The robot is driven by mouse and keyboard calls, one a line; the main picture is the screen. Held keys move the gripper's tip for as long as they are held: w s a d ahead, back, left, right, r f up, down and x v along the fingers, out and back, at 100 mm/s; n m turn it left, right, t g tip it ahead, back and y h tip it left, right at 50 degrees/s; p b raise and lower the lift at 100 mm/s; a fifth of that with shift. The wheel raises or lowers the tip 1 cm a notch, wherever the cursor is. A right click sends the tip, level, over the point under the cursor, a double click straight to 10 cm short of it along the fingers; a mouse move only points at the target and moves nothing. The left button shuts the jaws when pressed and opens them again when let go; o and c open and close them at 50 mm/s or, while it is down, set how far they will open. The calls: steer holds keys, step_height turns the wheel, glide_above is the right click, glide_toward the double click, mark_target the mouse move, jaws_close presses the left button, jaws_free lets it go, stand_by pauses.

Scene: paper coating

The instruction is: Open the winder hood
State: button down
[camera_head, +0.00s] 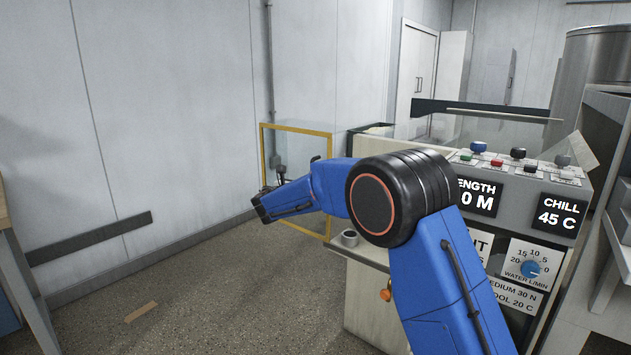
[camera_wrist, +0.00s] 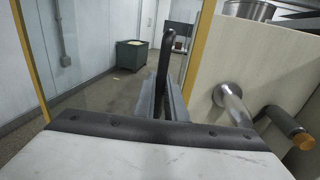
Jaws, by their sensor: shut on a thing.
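The winder hood seems to be the clear panel with a yellow frame (camera_head: 296,128) at the left end of the machine in the head view. Its yellow posts show at both sides of the wrist view (camera_wrist: 201,48). In the wrist view my gripper (camera_wrist: 164,92) is shut on a black upright handle (camera_wrist: 166,42), which rises between the fingers. Whether the handle joins the frame is not clear. In the head view my blue arm reaches left to the frame, and its wrist covers part of it. The fingers are hard to make out there.
The machine's control panel (camera_head: 510,200) stands close to my arm on the right. In the wrist view a metal roller (camera_wrist: 232,105) is right of the fingers, and a green bin (camera_wrist: 131,55) stands beyond. The floor at left is mostly clear.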

steer(key=c, duration=2.1)
jaws_free()
steer(key=shift+s, duration=0.1)
steer(key=v, duration=1.7)
steer(key=shift+s+a, duration=0.15)
